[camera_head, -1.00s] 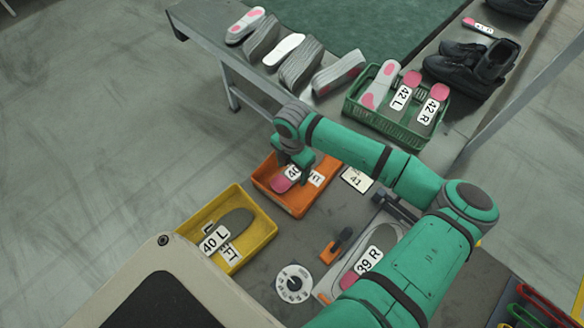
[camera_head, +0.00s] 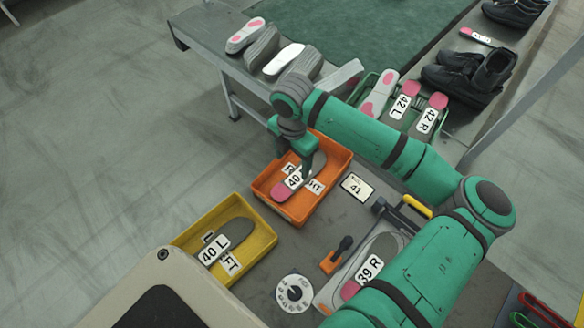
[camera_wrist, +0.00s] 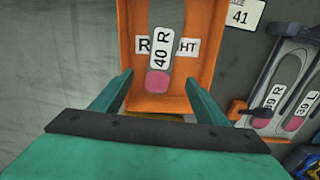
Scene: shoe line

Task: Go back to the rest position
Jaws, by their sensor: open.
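My gripper (camera_head: 296,158) is over the orange tray (camera_head: 341,170), with its fingers spread. In the wrist view my gripper (camera_wrist: 160,92) is open, and nothing is between its fingertips. The grey insole with a pink heel (camera_wrist: 157,82), labelled 40 R, lies in the orange tray (camera_wrist: 214,60), just ahead of the fingers. It partly covers the tray's RIGHT label. In the head view this insole (camera_head: 280,190) shows partly behind my gripper. I cannot tell the exact height of the fingers above it.
A yellow tray (camera_head: 262,247) holds insole 40 L (camera_head: 240,230). Insole 39 R (camera_head: 380,250) lies in a grey fixture beside a dial (camera_head: 295,293) and a black-handled lever (camera_head: 343,246). A 41 card (camera_head: 357,187) lies nearby. A green crate (camera_head: 362,88) with 42 insoles, partly hidden by my arm, and black shoes (camera_head: 470,75) stand behind.

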